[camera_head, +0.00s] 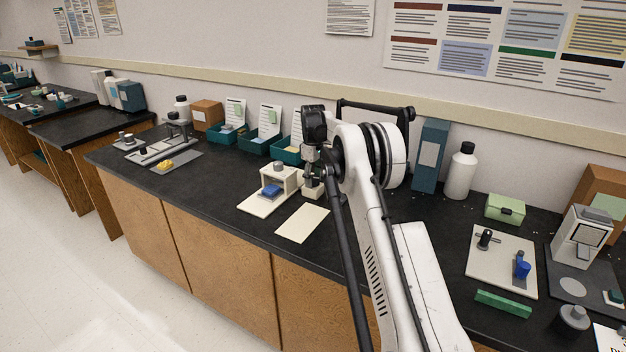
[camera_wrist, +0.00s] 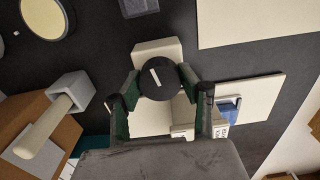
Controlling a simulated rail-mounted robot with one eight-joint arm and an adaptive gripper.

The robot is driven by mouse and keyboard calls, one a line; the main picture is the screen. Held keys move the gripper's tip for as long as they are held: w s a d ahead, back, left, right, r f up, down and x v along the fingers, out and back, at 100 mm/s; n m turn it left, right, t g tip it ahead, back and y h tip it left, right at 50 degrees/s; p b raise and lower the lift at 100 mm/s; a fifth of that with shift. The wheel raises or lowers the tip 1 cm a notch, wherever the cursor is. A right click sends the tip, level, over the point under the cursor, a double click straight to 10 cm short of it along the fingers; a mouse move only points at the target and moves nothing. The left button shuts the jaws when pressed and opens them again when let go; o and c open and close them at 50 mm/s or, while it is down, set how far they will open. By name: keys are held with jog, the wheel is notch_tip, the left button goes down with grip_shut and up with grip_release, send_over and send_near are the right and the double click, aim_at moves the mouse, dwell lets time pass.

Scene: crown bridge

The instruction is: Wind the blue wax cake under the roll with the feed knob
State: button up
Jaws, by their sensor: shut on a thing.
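The blue wax cake (camera_head: 271,190) sits on a white base board at the front of the white roll stand (camera_head: 287,178). In the wrist view part of the blue cake (camera_wrist: 229,109) shows right of my gripper, partly covered by the stand. The feed knob (camera_wrist: 158,85) is a dark round dial with a white pointer line, on a white block (camera_wrist: 160,48) beside the stand. My gripper (camera_wrist: 159,78) has its two fingers closed around the knob from both sides. In the head view my gripper (camera_head: 312,168) is over that block, and the knob is hard to make out.
A blank cream sheet (camera_head: 302,223) lies in front of the block. Teal bins (camera_head: 252,146) with cards stand behind left. A grey tray (camera_head: 188,161) with a yellow lump lies further left. A tall blue box (camera_head: 431,155) and white bottle (camera_head: 461,171) stand right of my arm.

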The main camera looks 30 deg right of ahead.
aim_at(313, 177)
jog(key=o, duration=1.1)
jog(key=shift+o, duration=0.2)
jog(key=shift+r, duration=0.1)
notch_tip(313, 177, up, 12)
